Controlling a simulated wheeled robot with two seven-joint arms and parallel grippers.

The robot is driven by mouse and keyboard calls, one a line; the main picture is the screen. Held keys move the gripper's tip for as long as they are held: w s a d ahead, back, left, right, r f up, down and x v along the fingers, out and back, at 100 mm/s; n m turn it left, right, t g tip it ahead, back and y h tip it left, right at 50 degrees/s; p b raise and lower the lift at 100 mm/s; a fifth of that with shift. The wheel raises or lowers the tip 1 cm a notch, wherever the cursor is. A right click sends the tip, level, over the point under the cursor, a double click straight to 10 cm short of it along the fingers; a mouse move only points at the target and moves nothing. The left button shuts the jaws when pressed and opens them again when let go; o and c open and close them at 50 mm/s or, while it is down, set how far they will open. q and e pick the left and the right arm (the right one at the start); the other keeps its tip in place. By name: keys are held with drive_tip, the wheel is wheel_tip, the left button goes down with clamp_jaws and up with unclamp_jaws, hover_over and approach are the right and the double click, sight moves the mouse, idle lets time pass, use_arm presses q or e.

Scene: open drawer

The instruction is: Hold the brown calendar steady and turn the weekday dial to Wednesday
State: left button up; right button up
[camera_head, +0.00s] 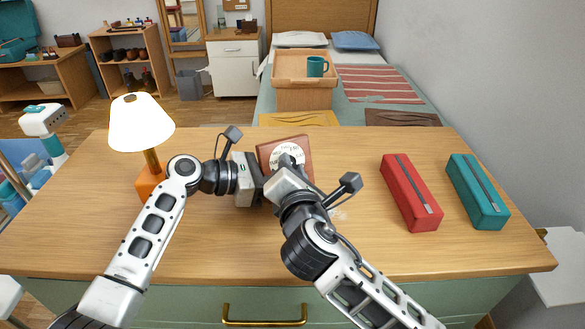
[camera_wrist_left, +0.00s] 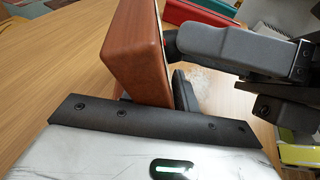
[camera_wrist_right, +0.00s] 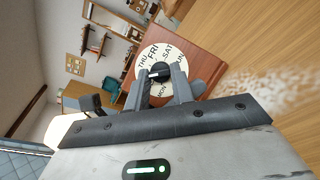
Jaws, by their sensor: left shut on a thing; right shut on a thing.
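The brown calendar (camera_head: 304,143) stands upright on the table, its face with a white round weekday dial (camera_head: 276,156) partly hidden by my right gripper. My left gripper (camera_head: 258,184) is shut on the calendar's left side; the calendar's brown edge (camera_wrist_left: 142,50) fills the upper middle of the left wrist view. My right gripper (camera_wrist_right: 163,84) is shut on the dark knob (camera_wrist_right: 159,71) at the dial's centre. In the right wrist view the dial (camera_wrist_right: 172,46) shows THU, FRI, SAT and MON, with SUN partly visible. WED and the indicated day cannot be made out.
A red box (camera_head: 408,190) and a teal box (camera_head: 474,188) lie to the right. The table (camera_head: 235,255) is clear in front, above a drawer with a brass handle (camera_head: 264,321).

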use_arm(q)
drive_tip(key=shift+s+f, duration=0.1)
drive_tip(key=shift+f, duration=0.3)
use_arm(e)
drive_tip(key=o, duration=1)
drive_tip(key=shift+s, duration=0.1)
drive_tip(key=s+d+r, duration=0.1)
drive_tip(key=s, duration=1)
drive_tip(key=shift+s+d+r, duration=0.2)
drive_tip(key=shift+s+r, duration=0.1)
drive_tip(key=shift+s, duration=0.1)
use_arm(q)
drive_tip(key=o, duration=0.8)
drive_tip(key=shift+c, duration=0.2)
drive_tip(key=shift+o, duration=0.5)
drive_tip(key=shift+a+r, duration=0.15)
